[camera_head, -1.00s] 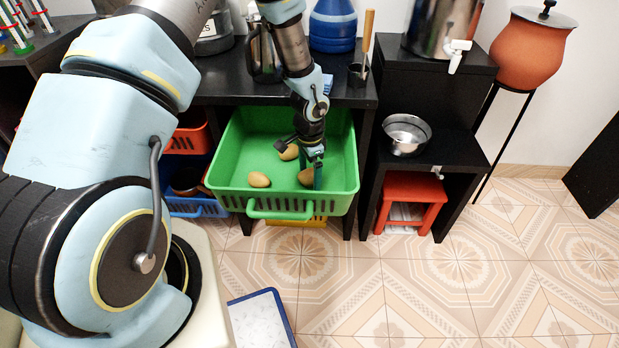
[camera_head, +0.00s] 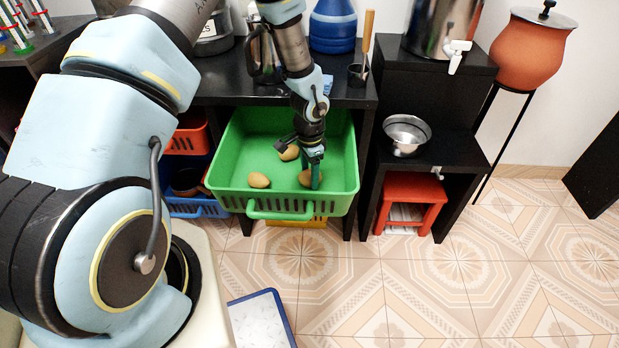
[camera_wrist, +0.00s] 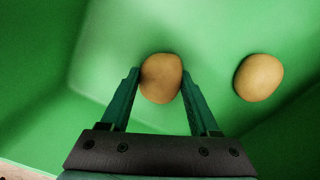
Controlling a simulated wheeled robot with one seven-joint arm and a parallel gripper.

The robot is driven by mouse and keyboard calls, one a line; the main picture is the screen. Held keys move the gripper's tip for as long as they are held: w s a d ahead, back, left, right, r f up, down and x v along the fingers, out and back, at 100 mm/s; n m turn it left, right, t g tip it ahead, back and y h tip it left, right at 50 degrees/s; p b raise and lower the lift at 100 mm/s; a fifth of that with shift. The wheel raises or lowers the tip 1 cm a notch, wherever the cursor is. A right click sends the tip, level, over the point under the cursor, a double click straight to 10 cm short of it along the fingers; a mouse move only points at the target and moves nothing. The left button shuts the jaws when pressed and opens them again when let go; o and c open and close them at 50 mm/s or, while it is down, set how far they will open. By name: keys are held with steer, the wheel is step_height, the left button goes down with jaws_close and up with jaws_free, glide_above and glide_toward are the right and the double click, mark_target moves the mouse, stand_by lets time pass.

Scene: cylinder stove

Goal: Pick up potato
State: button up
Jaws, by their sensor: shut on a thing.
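Several potatoes lie in a green basket (camera_head: 338,185). One potato (camera_head: 305,178) is at the basket's right side, partly hidden by my gripper (camera_head: 315,177). In the wrist view this potato (camera_wrist: 161,78) sits between the two green fingertips of my gripper (camera_wrist: 161,85), which is shut on it. Another potato (camera_head: 259,180) lies at the front left, and one more (camera_head: 289,153) lies farther back. In the wrist view a second potato (camera_wrist: 259,77) lies to the right, apart from the fingers. I cannot tell whether the held potato touches the basket floor.
The basket's walls and front handle (camera_head: 280,212) surround my gripper. A black countertop (camera_head: 230,90) stands above and behind it. A black shelf with a steel bowl (camera_head: 407,134) and a red stool (camera_head: 412,200) stand to the right. The tiled floor in front is mostly clear.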

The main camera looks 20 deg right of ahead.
step_height(320, 180, up, 10)
steer(key=shift+p, duration=0.35)
stand_by(0.9)
